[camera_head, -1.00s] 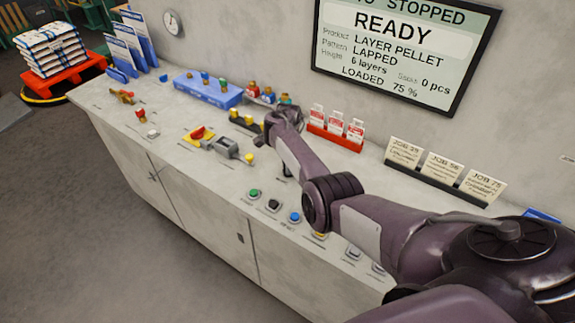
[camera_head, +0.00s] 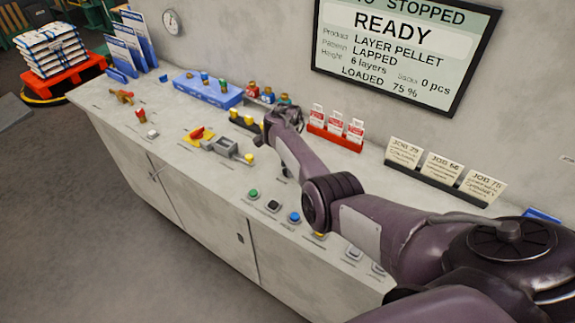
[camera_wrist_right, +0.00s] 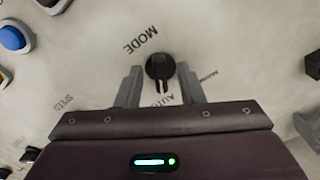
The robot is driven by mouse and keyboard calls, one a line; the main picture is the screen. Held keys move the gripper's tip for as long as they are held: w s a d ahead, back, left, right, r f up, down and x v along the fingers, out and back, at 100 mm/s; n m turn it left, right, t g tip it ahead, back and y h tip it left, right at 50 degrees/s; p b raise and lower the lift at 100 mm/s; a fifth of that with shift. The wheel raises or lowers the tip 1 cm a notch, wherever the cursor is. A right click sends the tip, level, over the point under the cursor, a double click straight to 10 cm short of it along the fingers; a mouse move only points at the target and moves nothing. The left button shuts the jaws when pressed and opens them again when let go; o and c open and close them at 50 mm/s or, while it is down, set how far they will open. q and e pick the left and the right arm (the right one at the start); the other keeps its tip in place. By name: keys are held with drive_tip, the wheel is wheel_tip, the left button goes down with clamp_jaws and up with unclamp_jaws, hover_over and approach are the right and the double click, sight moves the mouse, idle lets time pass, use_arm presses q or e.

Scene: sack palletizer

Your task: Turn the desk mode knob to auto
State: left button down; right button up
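In the right wrist view, the black mode knob (camera_wrist_right: 158,66) stands on the desk panel beneath the lettering MODE. Its narrow slotted end points down in the picture, toward the AUTO lettering, which is partly hidden by my gripper. My right gripper (camera_wrist_right: 160,78) is open, with one grey finger on each side of the knob's lower part. Gaps show between the fingers and the knob, and I see no contact. In the head view, my right arm reaches over the desk (camera_head: 195,170). The fingertips and the knob cannot be made out there. My left gripper is not in view.
Green (camera_head: 254,194), black (camera_head: 273,206) and blue (camera_head: 294,217) buttons line the desk front. A red-yellow switch (camera_head: 199,133) and a blue box (camera_head: 208,90) are farther left. A red card holder (camera_head: 335,138) stands near the wall. The READY screen (camera_head: 400,50) hangs above.

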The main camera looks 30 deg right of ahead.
wheel_tip(320, 180, up, 8)
drive_tip(key=shift+f, duration=0.2)
idle(0.5)
